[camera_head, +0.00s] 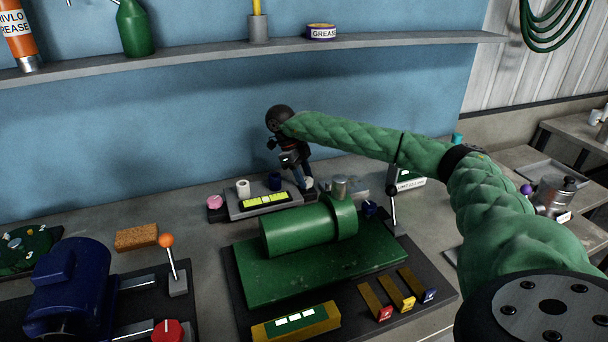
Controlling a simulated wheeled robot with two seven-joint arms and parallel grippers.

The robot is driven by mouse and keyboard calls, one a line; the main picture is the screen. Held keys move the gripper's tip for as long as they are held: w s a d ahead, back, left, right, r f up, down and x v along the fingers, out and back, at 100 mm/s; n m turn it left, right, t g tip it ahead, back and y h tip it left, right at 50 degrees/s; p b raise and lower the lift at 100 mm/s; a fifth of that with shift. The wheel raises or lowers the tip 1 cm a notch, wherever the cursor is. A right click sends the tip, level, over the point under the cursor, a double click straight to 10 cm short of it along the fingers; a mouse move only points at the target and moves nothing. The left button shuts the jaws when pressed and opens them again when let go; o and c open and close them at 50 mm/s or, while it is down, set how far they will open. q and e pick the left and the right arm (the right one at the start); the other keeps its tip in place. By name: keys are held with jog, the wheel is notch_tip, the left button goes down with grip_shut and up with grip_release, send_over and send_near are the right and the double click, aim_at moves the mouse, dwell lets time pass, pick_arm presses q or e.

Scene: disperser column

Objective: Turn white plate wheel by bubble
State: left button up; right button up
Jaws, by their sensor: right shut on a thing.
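The bubble level, a yellow-green vial (265,200), lies on a grey plate (238,209) behind the green cylinder. A white wheel (243,187) stands on the plate's back left, with a navy wheel (274,181) to its right and a pink one (214,202) at the left end. My right gripper (305,184) points down at the plate's right end. It is shut on a small pale thing (309,183), mostly hidden by the fingers; I cannot tell its full shape. It is apart from the white wheel at the back left. My left gripper is out of view.
A green cylinder (295,230) on a green base stands in front of the plate. A lever (392,205) rises to the right. A blue motor (68,285) and an orange-knobbed lever (167,241) are at left. A shelf (250,55) runs above.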

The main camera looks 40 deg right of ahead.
jog(key=shift+r+m, duration=0.1)
jog(key=shift+m, duration=0.3)
jog(key=o, duration=0.7)
jog(key=shift+w, duration=0.1)
jog(key=v, duration=0.7)
jog(key=shift+r, duration=0.3)
jog(key=shift+w, duration=0.1)
